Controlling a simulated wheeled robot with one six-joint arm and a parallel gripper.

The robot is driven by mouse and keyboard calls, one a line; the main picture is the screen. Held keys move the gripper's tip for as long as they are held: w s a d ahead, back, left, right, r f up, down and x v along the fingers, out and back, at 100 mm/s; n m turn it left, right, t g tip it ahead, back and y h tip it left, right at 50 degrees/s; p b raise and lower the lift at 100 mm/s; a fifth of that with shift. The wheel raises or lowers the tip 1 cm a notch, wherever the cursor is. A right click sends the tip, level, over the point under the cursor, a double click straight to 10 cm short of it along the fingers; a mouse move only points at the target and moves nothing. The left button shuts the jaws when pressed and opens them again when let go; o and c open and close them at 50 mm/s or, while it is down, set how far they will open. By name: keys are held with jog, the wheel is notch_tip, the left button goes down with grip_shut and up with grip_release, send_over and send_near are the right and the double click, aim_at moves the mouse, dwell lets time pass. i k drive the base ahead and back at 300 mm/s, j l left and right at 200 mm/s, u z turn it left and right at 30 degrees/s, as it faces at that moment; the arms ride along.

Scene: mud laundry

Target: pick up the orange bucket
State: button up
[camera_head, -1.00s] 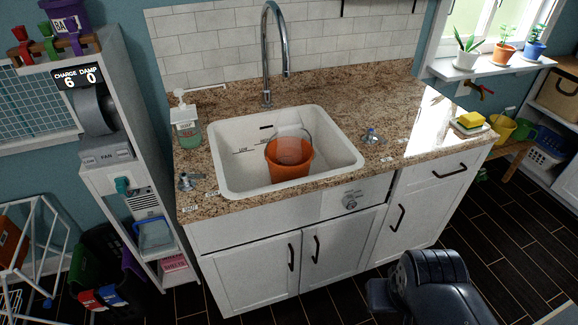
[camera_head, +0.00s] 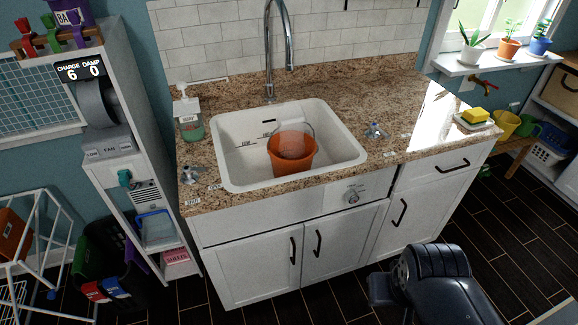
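The orange bucket (camera_head: 291,158) stands upright in the white sink basin (camera_head: 236,178), right of its middle. Its thin handle arches up above the rim. Something pale shows in or behind the bucket's top; I cannot tell which. A dark part of my own arm or body shows at the bottom right, in front of the cabinets and well apart from the bucket. My gripper's fingers are not in view.
The tall faucet (camera_head: 270,60) rises behind the sink. A soap dispenser (camera_head: 189,118) stands left of it, and a tap handle (camera_head: 375,131) sits right. A yellow sponge (camera_head: 474,115) lies at the counter's right end. A tall shelf unit (camera_head: 118,150) borders the left side.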

aim_at(291, 151)
jog(key=i+j+z, duration=0.15)
jog(key=i, duration=1.05)
